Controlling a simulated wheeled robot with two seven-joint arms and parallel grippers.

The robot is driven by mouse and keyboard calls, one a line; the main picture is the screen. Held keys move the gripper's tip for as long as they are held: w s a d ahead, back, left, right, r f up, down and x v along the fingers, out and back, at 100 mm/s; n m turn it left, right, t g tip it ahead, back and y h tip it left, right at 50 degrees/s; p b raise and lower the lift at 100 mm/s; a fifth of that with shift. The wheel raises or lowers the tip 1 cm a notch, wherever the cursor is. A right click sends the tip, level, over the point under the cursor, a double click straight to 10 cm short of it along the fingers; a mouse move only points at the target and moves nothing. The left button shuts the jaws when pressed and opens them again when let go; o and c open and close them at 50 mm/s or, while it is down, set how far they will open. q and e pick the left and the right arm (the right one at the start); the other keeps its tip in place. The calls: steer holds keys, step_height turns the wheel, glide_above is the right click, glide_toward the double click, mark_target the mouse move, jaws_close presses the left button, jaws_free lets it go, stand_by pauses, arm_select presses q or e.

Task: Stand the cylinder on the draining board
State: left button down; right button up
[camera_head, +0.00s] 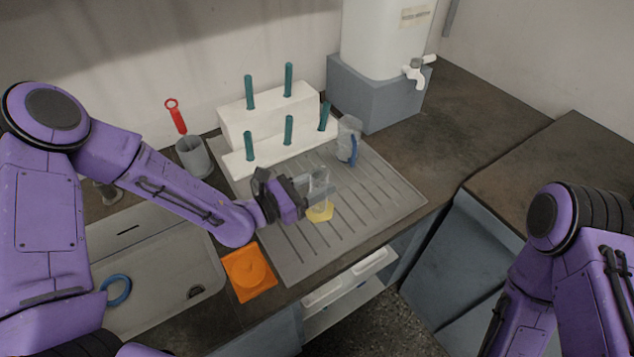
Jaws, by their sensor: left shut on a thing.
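A clear cylinder (319,184) with a yellow base (320,211) is upright at the middle of the grey draining board (385,205). My left gripper (308,186) is shut on the cylinder, reaching in from the left with its fingers around the clear tube. The yellow base is at or just above the ribbed surface; I cannot tell whether it touches. My right arm shows at the right edge, but its gripper is out of the picture.
A clear vessel with a blue part (349,140) stands at the board's back. Behind is a white stepped rack (265,122) with teal pegs. A grey cup (193,157), orange block (249,272), sink (150,255) and water container (385,40) surround it. The board's right side is clear.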

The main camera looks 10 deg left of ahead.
arm_select(q)
steer(key=c, duration=0.5)
jaws_free()
steer(key=shift+f, duration=0.1)
steer(key=shift+s+a+r, duration=0.1)
steer(key=shift+a+r, duration=0.1)
steer(key=shift+a, duration=0.05)
steer(key=v, duration=1.1)
steer(key=shift+s+a, duration=0.1)
steer(key=shift+s, duration=0.15)
